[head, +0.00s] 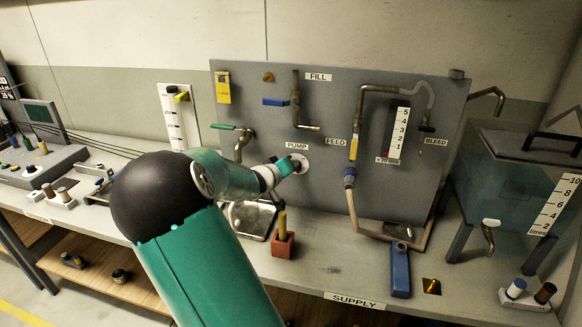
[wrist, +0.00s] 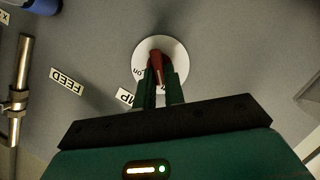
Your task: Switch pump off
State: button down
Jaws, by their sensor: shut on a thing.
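The pump switch is a white round dial (head: 303,161) on the grey panel, just below the PUMP label (head: 296,146). In the wrist view the dial (wrist: 176,48) carries a red knob (wrist: 156,64), with part of the word "on" at its left edge. My gripper (head: 292,166) is at the dial and hides most of the knob in the head view. In the wrist view my gripper (wrist: 159,82) is shut on the red knob, one finger on each side. The knob points roughly up in that view, slightly tilted.
The panel (head: 330,110) carries a blue FILL lever (head: 275,102), a green-handled tap (head: 224,127) and the yellow FEED handle (head: 354,147). A red block (head: 283,245) with a yellow peg stands below on the bench. A clear tank (head: 515,190) is at right.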

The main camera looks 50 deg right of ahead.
jog(key=shift+n, duration=0.3)
jog(key=c, duration=1.5)
grip_release()
jog(key=shift+f, duration=0.1)
notch_tip(320, 180, up, 4)
jog(key=shift+f, duration=0.2)
jog(key=shift+s+a+r, duration=2.4)
jog(key=shift+a, duration=0.2)
jog(key=shift+s+a+r, duration=2.35)
jog(key=shift+a, duration=0.2)
